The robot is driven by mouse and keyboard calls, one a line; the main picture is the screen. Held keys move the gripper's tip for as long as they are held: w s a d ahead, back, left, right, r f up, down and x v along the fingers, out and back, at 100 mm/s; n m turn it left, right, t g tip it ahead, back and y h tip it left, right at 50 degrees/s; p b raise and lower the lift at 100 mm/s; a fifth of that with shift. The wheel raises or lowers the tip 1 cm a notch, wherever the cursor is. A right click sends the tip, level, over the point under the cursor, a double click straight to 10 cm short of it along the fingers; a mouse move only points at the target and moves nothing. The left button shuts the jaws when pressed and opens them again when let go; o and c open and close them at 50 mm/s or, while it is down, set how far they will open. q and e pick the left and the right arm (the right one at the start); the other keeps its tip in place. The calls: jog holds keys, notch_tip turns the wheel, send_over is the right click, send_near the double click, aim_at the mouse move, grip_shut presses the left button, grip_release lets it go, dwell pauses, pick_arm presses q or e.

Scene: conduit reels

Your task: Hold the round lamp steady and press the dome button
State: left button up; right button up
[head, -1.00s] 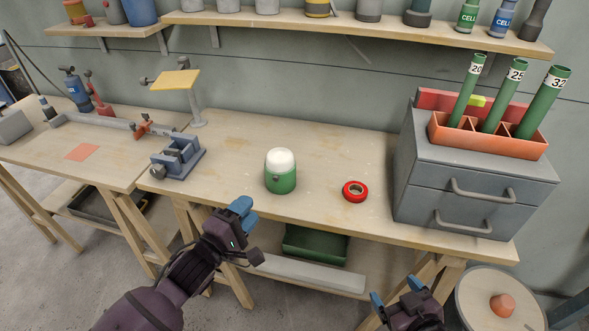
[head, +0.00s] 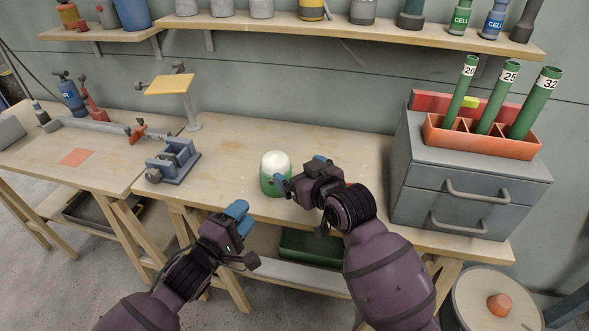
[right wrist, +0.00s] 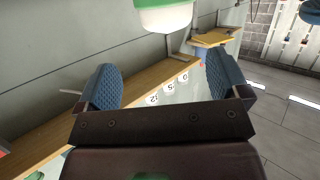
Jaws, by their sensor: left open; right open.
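The round lamp (head: 269,185) stands upright on the right-hand bench, with a green body and a white dome top (head: 275,160). I cannot tell whether this dome is the button. My right gripper (head: 299,171) is open just right of the lamp; one fingertip overlaps the lamp's right side in the head view, and contact cannot be told. In the right wrist view part of the lamp (right wrist: 165,15) shows at the top edge, beyond the open fingers (right wrist: 163,80), with nothing between them. My left gripper (head: 241,217) is open and empty, in front of the lamp near the bench's front edge.
A grey drawer cabinet (head: 440,180) with an orange tray (head: 480,143) of green tubes stands at the right. A small vise (head: 174,162) and a yellow-topped stand (head: 168,85) are to the left. The bench top (head: 235,135) behind the lamp is clear.

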aim_at(273, 156)
jog(key=x, duration=0.6)
jog(key=a+x, duration=0.1)
jog(key=x, duration=0.4)
jog(key=shift+w+a+r, duration=0.1)
jog(key=shift+a, duration=0.05)
jog(key=shift+c, duration=0.4)
jog(key=c, duration=0.9)
pick_arm(q)
jog(key=shift+c, duration=0.4)
pick_arm(e)
jog(key=shift+c, duration=0.9)
pick_arm(q)
grip_shut()
